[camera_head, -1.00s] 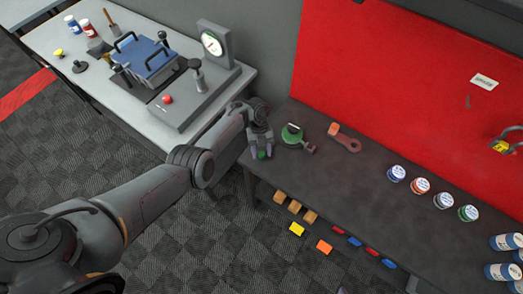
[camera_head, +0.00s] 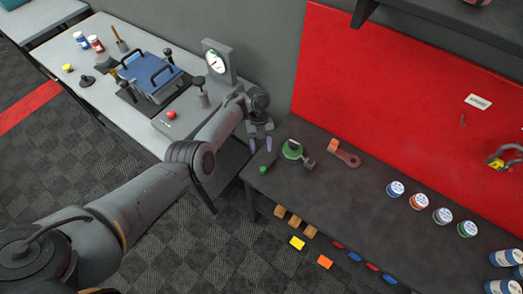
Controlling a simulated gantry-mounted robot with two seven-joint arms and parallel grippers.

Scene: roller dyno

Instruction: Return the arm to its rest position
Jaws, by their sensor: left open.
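My left arm comes in from the lower left. Its left gripper (camera_head: 262,144) is open and empty, above the left end of the dark workbench (camera_head: 330,190). A small dark block with a green top (camera_head: 264,169) stands on the bench corner just below the fingers, apart from them. A green round item with a grey clamp-like part (camera_head: 293,150) stands to the right of the gripper. My right gripper is not in view.
A light table (camera_head: 75,62) at left holds a blue handled block (camera_head: 153,77) and a dial gauge (camera_head: 216,62).

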